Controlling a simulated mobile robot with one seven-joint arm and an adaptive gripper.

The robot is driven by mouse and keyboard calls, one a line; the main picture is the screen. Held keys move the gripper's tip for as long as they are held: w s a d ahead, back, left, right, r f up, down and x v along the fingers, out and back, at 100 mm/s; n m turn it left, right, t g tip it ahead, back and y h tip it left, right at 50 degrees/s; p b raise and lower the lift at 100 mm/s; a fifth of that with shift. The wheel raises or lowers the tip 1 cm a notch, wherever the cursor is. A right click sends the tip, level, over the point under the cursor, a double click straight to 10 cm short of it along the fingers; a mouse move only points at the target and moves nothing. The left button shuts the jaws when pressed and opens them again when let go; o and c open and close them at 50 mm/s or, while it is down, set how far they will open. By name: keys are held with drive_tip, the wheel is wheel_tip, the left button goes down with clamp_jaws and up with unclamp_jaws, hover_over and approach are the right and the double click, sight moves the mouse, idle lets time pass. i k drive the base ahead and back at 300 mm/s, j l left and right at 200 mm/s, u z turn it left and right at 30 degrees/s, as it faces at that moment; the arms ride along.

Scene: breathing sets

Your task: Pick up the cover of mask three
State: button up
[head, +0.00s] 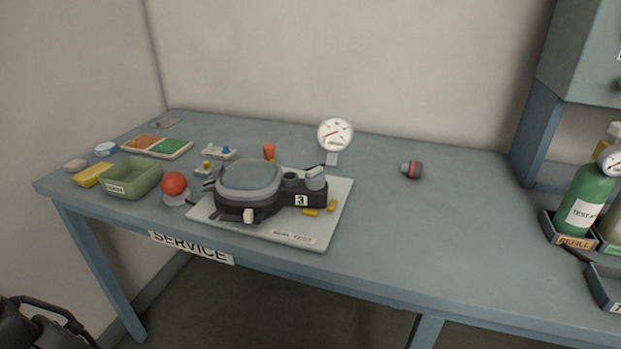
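Mask three (252,187) lies on a pale test board (335,208) on the table, left of the middle in the head view. It is a round black-rimmed mask with a grey oval face and a small tag marked 3. A grey ribbed piece with a red ring (412,169) lies on its side on the bare table to the right of the board. I cannot tell which part is the cover. My gripper is not clearly in view; a dark part of a machine shows at the lower left corner.
A pressure gauge (335,136) stands behind the board. A green tray (131,178), a red ball (174,184) and small items crowd the table's left. The table (430,220) right of the board is mostly clear.

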sight(314, 179)
drive_tip(key=l+u, duration=0.1)
drive_tip(key=u, duration=0.2)
drive_tip(key=l+u, duration=0.15)
drive_tip(key=u, duration=0.2)
drive_tip(key=l+u, duration=0.25)
drive_tip(key=l, duration=0.35)
drive_tip(key=k+l+u, duration=0.25)
drive_tip(key=l, duration=0.85)
drive_tip(key=k+l, duration=0.15)
drive_tip(key=l, duration=0.35)
